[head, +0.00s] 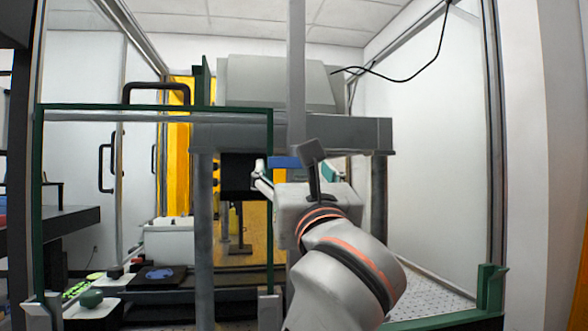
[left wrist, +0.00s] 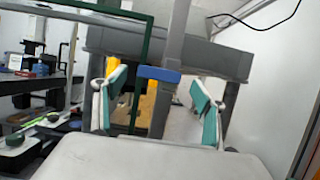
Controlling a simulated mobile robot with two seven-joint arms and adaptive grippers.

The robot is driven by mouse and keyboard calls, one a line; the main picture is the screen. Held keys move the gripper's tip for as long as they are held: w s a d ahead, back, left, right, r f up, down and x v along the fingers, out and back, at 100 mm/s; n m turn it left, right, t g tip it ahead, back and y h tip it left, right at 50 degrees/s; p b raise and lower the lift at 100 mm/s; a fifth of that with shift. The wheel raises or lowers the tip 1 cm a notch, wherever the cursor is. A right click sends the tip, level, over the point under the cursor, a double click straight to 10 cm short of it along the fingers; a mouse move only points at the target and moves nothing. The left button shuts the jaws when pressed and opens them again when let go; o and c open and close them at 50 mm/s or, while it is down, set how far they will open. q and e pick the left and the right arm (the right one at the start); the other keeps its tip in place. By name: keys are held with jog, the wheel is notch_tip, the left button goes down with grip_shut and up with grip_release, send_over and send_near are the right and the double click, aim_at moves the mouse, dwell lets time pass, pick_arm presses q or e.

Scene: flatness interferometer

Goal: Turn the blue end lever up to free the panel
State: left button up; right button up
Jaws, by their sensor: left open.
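The blue end lever (head: 284,162) is a short flat blue piece lying level across the grey upright post, near the green panel frame's right edge. It also shows in the left wrist view (left wrist: 158,74). My left gripper (head: 296,172) is open in front of it. In the left wrist view, its teal-padded fingers (left wrist: 158,100) stand wide on either side of the lever, apart from it. My wrist hides what lies below the lever in the head view. The clear panel has a green frame (head: 155,109) and a black handle (head: 155,87). My right gripper is out of view.
The grey upright post (head: 297,75) stands in front of a grey bench (head: 370,133) carrying a grey housing (head: 275,80). A green bracket (head: 489,290) stands at the lower right. A black cable (head: 415,72) hangs at the upper right. Space right of the post looks open.

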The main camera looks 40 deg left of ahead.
aim_at(291, 162)
pick_arm(q)
jog(key=shift+x, duration=1.6)
